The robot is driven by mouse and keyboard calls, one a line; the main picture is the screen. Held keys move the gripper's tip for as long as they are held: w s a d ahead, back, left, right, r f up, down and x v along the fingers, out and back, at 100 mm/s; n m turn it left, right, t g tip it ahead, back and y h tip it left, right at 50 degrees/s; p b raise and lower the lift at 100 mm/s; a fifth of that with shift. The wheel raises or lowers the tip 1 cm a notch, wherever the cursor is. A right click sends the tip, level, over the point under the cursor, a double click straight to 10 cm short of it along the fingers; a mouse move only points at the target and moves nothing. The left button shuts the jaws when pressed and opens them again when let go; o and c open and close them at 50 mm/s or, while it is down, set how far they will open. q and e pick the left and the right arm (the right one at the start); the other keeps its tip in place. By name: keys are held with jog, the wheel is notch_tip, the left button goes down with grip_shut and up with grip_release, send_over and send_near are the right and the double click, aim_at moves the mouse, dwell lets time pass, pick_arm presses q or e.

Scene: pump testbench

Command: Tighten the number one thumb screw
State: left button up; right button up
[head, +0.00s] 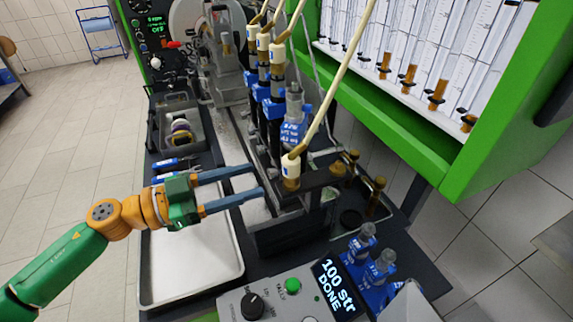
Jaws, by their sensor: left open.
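My left gripper (257,181) comes in from the left with its two long blue-grey fingers apart. Its fingertips are beside the near end of the dark injector rack (285,222), with nothing visible between them. Whether the tips touch the rack is unclear. Small fittings show along the rack's left side, but they are too small for me to tell which is the number one thumb screw. A blue-bodied injector (293,128) and a cream hose end (291,168) stand at the near end of the rack. My right gripper is not in view.
A white tray (151,270) lies below my left arm. A control box (292,290) with a "100 str DONE" display (340,289) stands in front. Two blue injectors (362,247) (381,268) stand to its right. A green cabinet (455,182) with glass tubes overhangs the right.

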aim_at(269, 173)
pick_arm(q)
jog(key=shift+w+d+r+p, duration=0.25)
jog(key=shift+d+r+p, duration=0.1)
jog(key=shift+d+p, duration=0.3)
jog(key=shift+x, duration=1.15)
jog(key=shift+w+d+f, duration=0.1)
jog(key=shift+d+f, duration=0.1)
jog(key=shift+f, duration=0.1)
jog(key=shift+a, duration=0.15)
jog(key=c, duration=0.5)
grip_shut()
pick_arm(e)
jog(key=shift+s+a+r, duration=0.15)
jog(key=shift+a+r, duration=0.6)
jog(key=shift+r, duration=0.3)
